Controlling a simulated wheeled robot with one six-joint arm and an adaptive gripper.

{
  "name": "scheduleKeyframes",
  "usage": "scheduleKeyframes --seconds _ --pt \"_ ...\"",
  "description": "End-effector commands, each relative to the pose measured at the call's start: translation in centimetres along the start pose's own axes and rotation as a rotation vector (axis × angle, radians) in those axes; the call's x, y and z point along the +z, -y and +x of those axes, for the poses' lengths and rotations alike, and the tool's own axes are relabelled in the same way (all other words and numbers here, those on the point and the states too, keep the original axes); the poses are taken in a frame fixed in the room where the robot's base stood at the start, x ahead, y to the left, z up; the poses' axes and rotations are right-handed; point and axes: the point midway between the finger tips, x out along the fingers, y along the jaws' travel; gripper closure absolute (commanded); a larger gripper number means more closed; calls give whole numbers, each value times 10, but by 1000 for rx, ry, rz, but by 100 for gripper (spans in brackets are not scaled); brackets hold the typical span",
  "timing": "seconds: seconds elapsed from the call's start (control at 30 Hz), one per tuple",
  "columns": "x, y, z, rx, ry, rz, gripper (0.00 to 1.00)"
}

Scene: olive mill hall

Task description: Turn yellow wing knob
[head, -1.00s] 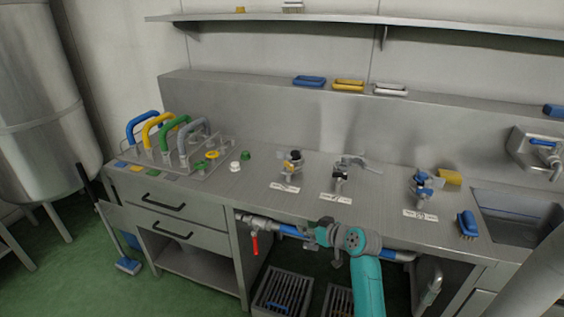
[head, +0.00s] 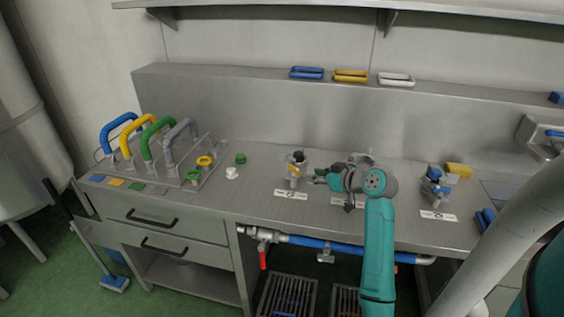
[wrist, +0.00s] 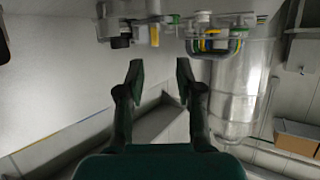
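The yellow wing knob (head: 293,171) is a small part on the front of the left metal tap fixture (head: 298,158), behind a white label on the steel counter. My gripper (head: 314,177) is just to the right of this fixture, pointing left at counter-top height. In the wrist view a yellow piece (wrist: 154,36), probably the knob, shows near the top, beyond the fingertips. My gripper (wrist: 160,72) is open there, with nothing between its fingers. I see a gap between the fingers and the knob.
A right tap fixture with a blue part (head: 434,178) stands further right. Bent coloured handles (head: 151,136) and a yellow ring (head: 205,161) are at the left on the counter. White (head: 232,173) and green (head: 241,159) knobs sit between.

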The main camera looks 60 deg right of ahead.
Motion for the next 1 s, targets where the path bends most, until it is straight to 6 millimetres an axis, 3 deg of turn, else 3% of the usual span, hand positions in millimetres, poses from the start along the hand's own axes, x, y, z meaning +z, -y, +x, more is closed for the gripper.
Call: scheduleKeyframes --seconds 0.1,0.23,0.7,1.0 --pt "-6 -8 -4 -1 -2 -8 65" --pt "-6 -7 5 -5 -1 -10 65" --pt "-7 -6 82 -5 0 -9 65" --pt "-7 -7 103 -2 -2 -10 65"
